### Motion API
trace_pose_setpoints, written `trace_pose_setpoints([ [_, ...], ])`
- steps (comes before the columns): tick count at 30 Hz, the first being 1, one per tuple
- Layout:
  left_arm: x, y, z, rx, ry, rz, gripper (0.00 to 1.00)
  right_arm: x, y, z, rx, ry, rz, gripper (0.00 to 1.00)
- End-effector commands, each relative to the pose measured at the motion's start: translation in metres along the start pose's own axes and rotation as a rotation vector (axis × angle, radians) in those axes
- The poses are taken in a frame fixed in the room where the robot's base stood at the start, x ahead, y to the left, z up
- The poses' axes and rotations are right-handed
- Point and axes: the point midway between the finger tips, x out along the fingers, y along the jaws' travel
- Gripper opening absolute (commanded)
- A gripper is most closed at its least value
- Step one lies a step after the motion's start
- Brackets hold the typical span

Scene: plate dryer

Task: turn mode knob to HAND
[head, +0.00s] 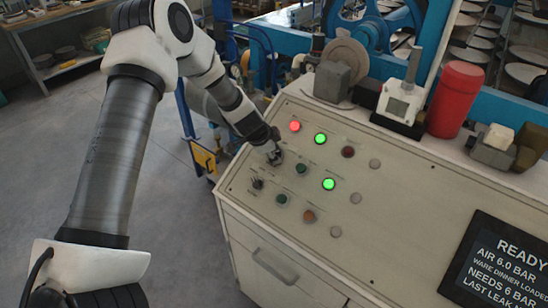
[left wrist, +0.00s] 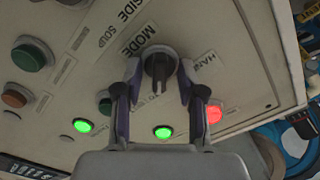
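The black mode knob (left wrist: 160,66) sits on the cream panel below its "MODE" label in the left wrist view. Its ridge points down toward the gripper palm in that view. The "HAND" label (left wrist: 203,63) is to its right, partly covered by a finger. A label on the left is mostly hidden. My left gripper (left wrist: 158,72) is open, with one finger on each side of the knob and a small gap showing on both sides. In the head view my left gripper (head: 274,153) is down at the panel and mostly hides the knob. My right gripper is not in view.
A second black selector (head: 257,184) is close to the gripper. A red lamp (head: 295,126), green lamps (head: 320,139) and several buttons surround it. A red cylinder (head: 456,98) and grey devices stand at the panel's back. A dark display (head: 499,262) is at right.

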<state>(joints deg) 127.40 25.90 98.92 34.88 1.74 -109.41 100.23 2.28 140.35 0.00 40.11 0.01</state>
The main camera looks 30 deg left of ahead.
Motion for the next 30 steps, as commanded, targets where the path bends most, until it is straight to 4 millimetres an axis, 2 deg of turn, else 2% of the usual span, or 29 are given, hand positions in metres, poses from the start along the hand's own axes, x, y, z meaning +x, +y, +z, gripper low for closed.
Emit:
trace_pose_setpoints([
  [4, -0.0013, -0.0006, -0.0005, 0.0, 0.0, 0.0, 0.4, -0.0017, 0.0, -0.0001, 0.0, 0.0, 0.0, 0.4],
  [5, -0.0013, -0.0005, -0.0005, 0.0, 0.0, 0.0, 0.36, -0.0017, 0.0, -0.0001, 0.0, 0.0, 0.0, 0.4],
  [6, -0.0013, -0.0005, -0.0005, 0.0, 0.0, 0.0, 0.22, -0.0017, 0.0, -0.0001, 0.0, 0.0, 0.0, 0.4],
  [8, -0.0013, -0.0005, -0.0004, 0.0, 0.0, 0.0, 0.01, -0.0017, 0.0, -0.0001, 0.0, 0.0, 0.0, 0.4],
  [20, -0.001, -0.0001, -0.0002, -0.014, -0.001, 0.0, 0.0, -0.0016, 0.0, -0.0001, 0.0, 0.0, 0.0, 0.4],
  [30, -0.0009, 0.0002, -0.0001, -0.168, -0.001, 0.001, 0.0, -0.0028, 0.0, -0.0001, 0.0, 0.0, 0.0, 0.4],
])
